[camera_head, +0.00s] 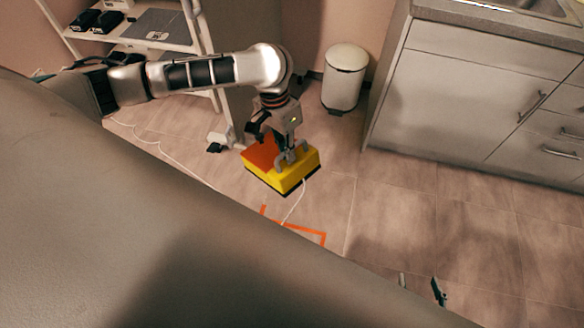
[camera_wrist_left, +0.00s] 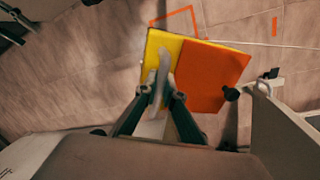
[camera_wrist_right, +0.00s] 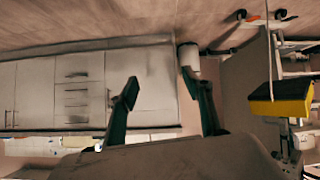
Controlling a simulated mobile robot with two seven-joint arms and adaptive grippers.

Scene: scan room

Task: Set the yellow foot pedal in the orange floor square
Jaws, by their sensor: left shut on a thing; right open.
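The yellow foot pedal (camera_head: 292,176) has an orange-red plate on top, a dark base and a grey handle. My left gripper (camera_head: 288,153) is shut on the handle and holds the pedal above the floor; it also shows in the left wrist view (camera_wrist_left: 160,88). The orange floor square (camera_head: 310,233) is an outline on the tiles, below the pedal in the head view and partly hidden by a large grey surface. Part of its outline (camera_wrist_left: 192,9) shows past the pedal in the left wrist view. My right gripper (camera_wrist_right: 160,80) is open and empty, away from the pedal.
The large grey surface (camera_head: 130,220) fills the foreground. A white bin (camera_head: 344,80) and grey cabinets (camera_head: 455,100) stand behind. A shelf unit (camera_head: 200,40) stands at the back left. A white cable (camera_head: 292,208) hangs near the pedal.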

